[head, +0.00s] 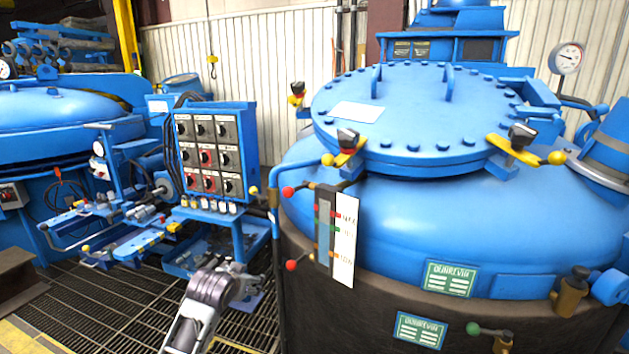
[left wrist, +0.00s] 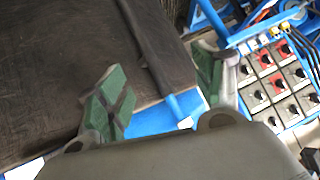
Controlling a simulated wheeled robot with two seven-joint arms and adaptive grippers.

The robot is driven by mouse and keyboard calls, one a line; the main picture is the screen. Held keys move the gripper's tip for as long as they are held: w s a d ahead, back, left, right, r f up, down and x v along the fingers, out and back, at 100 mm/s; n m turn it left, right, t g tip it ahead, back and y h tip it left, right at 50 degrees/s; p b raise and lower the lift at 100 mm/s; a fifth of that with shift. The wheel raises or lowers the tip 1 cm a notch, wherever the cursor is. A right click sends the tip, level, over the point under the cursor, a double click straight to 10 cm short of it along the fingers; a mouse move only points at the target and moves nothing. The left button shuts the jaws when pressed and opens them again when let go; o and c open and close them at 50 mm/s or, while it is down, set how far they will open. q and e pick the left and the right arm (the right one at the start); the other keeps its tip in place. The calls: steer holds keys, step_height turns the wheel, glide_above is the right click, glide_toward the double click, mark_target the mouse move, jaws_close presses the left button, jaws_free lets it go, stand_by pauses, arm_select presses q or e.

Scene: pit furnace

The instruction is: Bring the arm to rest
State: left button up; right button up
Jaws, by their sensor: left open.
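My left gripper (head: 222,275) is at the bottom of the head view, left of the big furnace and below the switch panel. In the left wrist view its two green-padded fingers (left wrist: 158,80) stand apart with nothing between them. The furnace (head: 440,205) is a large blue vessel with a bolted round lid and a dark lower wall; that wall (left wrist: 60,60) fills the left of the wrist view. My right gripper is in neither view.
The switch panel (head: 209,155) with several knobs stands behind my left gripper; it also shows in the wrist view (left wrist: 275,80). A blue bench with valves (head: 135,225) is at left. Dark floor grating (head: 110,310) lies open at lower left. A white gauge plate (head: 345,240) hangs on the furnace.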

arm_select(q)
steer(key=s+f+g, duration=0.3)
steer(key=s+f, duration=0.4)
steer(key=f, duration=0.6)
steer(key=s+f+g, duration=0.3)
steer(key=s+f, duration=0.9)
steer(key=s, duration=0.3)
steer(key=s+d+f+n+g, duration=0.1)
steer(key=s+f+g, duration=0.2)
steer(key=s+f, duration=0.9)
steer(key=s+p, duration=0.1)
steer(key=s, duration=0.1)
steer(key=shift+s, duration=0.4)
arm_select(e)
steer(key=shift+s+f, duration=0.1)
arm_select(q)
steer(key=shift+f+p, duration=0.2)
steer(key=shift+p, duration=0.2)
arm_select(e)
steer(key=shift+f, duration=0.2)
